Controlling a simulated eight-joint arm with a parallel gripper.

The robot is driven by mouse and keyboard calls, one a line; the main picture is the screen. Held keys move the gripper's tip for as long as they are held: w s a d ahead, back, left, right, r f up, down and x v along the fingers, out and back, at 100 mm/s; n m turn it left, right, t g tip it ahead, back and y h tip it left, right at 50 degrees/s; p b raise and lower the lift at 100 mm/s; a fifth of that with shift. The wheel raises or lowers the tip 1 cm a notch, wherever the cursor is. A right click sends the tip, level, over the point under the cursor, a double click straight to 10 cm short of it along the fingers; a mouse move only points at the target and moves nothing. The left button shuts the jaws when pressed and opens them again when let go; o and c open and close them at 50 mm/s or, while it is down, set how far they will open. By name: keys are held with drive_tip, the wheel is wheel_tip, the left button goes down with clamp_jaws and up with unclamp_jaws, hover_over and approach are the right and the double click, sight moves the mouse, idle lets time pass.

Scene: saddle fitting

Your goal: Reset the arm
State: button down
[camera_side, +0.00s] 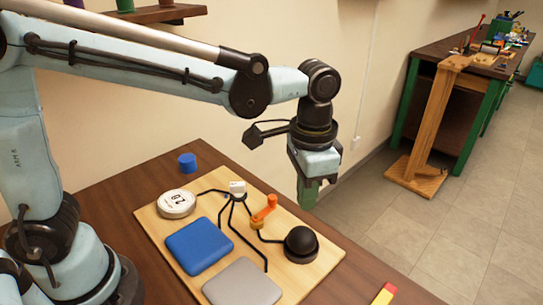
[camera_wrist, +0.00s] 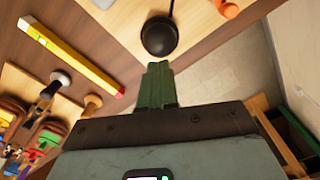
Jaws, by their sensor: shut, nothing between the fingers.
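My gripper (camera_side: 308,190) hangs from my pale blue arm above the right back edge of the table in the side view, pointing down. Its green fingers are together and empty. In the wrist view the closed green fingers (camera_wrist: 157,70) point toward a black dome (camera_wrist: 159,36) on the wooden board. In the side view the black dome (camera_side: 301,242) sits on the board's right end, below and apart from my gripper.
The wooden board (camera_side: 150,222) also bears a blue pad (camera_side: 198,246), a grey pad (camera_side: 243,285), a round white dial (camera_side: 176,204) and an orange crank (camera_side: 264,211). A blue cylinder (camera_side: 187,163) stands behind it. A yellow-and-red bar (camera_side: 384,295) lies front right.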

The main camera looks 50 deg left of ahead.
drive_tip(key=shift+a, duration=0.1)
drive_tip(key=s+a+n+t, duration=0.2)
drive_tip(key=a+n+t, duration=0.1)
drive_tip(key=a, duration=0.5)
drive_tip(key=s+a+n+t, duration=0.3)
drive_tip(key=a+t, duration=0.1)
drive_tip(key=a, duration=0.4)
drive_tip(key=shift+s+a+r, duration=0.15)
drive_tip(key=shift+s+a, duration=0.2)
drive_tip(key=shift+a, duration=0.05)
idle(0.6)
